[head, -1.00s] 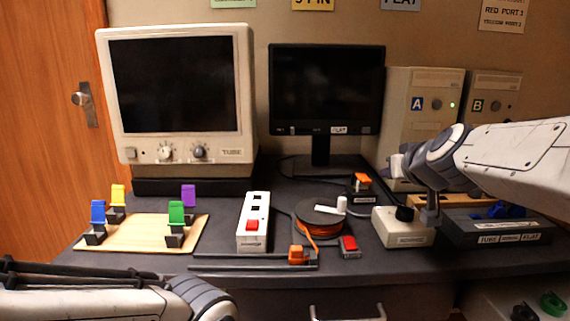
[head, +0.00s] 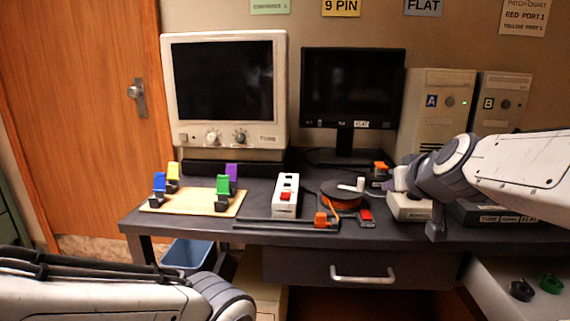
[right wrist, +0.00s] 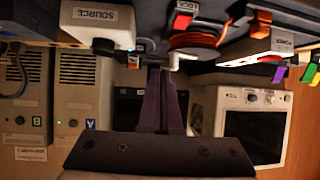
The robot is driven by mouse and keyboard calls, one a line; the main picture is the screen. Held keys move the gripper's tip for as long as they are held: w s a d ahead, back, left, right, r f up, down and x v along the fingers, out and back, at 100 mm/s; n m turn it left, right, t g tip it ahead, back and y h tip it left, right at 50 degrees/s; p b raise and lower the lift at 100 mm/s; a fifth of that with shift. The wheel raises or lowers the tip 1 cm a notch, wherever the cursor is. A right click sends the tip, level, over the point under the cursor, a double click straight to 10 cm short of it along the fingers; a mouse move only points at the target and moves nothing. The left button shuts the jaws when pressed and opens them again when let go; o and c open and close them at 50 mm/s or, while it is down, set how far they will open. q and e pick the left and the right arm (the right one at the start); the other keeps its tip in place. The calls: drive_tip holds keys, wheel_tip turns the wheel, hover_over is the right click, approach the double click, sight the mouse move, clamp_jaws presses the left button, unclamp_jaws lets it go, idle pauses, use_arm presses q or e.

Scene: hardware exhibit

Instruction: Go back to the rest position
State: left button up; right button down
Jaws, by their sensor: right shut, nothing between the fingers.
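My right arm comes in from the right over the desk's right side. Its gripper (head: 389,184) points leftward above the desk, near the white source box (head: 408,207). In the right wrist view the dark purple fingers (right wrist: 165,98) are together with nothing between them, and the room appears upside down. My left forearm lies across the lower left of the head view; its gripper is out of the frame.
The desk (head: 215,227) holds a tube monitor (head: 282,100), flat monitor (head: 311,90), two computer towers, white power strip (head: 286,195), orange cable reel (head: 341,203) and a board (head: 190,210) with coloured clips. A blue bin (head: 187,255) stands below. A wooden door (head: 85,110) is left.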

drive_tip(key=s+a+f+n+g+y, duration=0.4)
drive_tip(key=s+a+f+g, duration=0.3)
drive_tip(key=s+a+f, duration=0.8)
drive_tip(key=s+a+f+n+g+h, duration=0.1)
drive_tip(key=s+f+n+g+h, duration=0.15)
drive_tip(key=s, duration=0.45)
drive_tip(key=s+a+f+n+g+h, duration=0.1)
drive_tip(key=s+f+g, duration=0.1)
drive_tip(key=s+f, duration=0.35)
use_arm(q)
wheel_tip(320, 180, up, 32)
drive_tip(key=p, duration=3.2)
drive_tip(key=shift+d+r, duration=0.2)
drive_tip(key=shift+d, duration=0.1)
use_arm(e)
wheel_tip(320, 180, up, 34)
drive_tip(key=s, duration=0.2)
drive_tip(key=shift+s+d, duration=0.25)
drive_tip(key=shift+d, duration=0.15)
use_arm(q)
drive_tip(key=shift+d, duration=0.1)
use_arm(e)
drive_tip(key=shift+d, duration=0.1)
